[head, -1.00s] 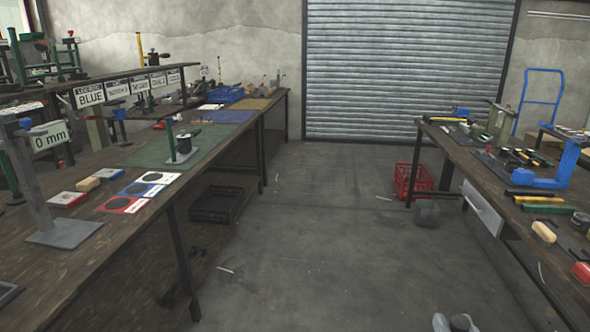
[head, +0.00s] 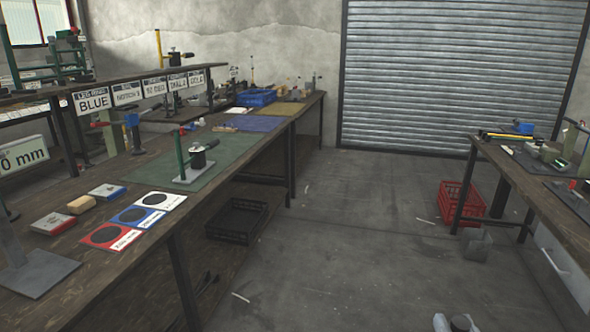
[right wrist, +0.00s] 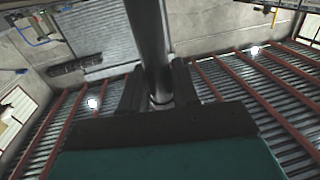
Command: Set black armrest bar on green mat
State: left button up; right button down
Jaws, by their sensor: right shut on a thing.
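The green mat (head: 235,150) lies on the long dark workbench at left in the head view. A small press with a green post (head: 190,165) stands on it. My right gripper (head: 452,322) shows only as pale tips at the bottom edge of the head view, over the floor and well away from the mat. In the right wrist view its two dark fingers (right wrist: 157,95) are shut on a dark bar (right wrist: 150,40), which I take for the black armrest bar. The bar runs up out of the frame. In the head view I cannot make out the bar. My left gripper is not in view.
The left bench also holds red, blue and white cards (head: 140,215), small boxes (head: 108,191) and a blue mat (head: 250,123). A red crate (head: 460,205) stands by the right bench (head: 515,185).

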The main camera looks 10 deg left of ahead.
aim_at(172, 160)
jog(key=i+l+u, duration=0.15)
jog(key=i+u, duration=0.3)
jog(key=i+l+u, duration=0.25)
jog(key=u, duration=0.2)
jog(key=i+l+u, duration=0.6)
jog(key=l+u, duration=0.3)
jog(key=i+l+u, duration=0.15)
jog(key=l+u, duration=0.6)
jog(key=l, duration=0.35)
jog(key=l+u, duration=0.25)
jog(key=l, duration=0.4)
jog(key=i, duration=0.05)
